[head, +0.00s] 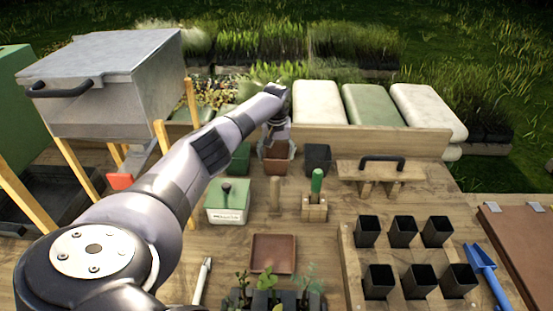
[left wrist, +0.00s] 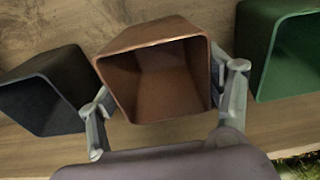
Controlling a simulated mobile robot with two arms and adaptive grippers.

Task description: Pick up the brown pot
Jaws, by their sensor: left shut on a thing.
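The brown pot (head: 276,165) is at the back middle of the wooden bench, between a green pot and a black pot. My left gripper (head: 277,149) reaches down over it from behind, shut on it. In the left wrist view the brown pot (left wrist: 150,36) shows its open, empty mouth, with a finger of my left gripper (left wrist: 165,100) against each side. I cannot tell whether its base touches the bench. My right gripper is not in view.
The black pot (head: 317,158) stands close on the right and the green pot (head: 239,158) close on the left. A green-lidded box (head: 228,203), a wooden block with a green-handled tool (head: 314,207) and a brown square tray (head: 273,254) lie nearer. Sacks (head: 318,103) lie behind.

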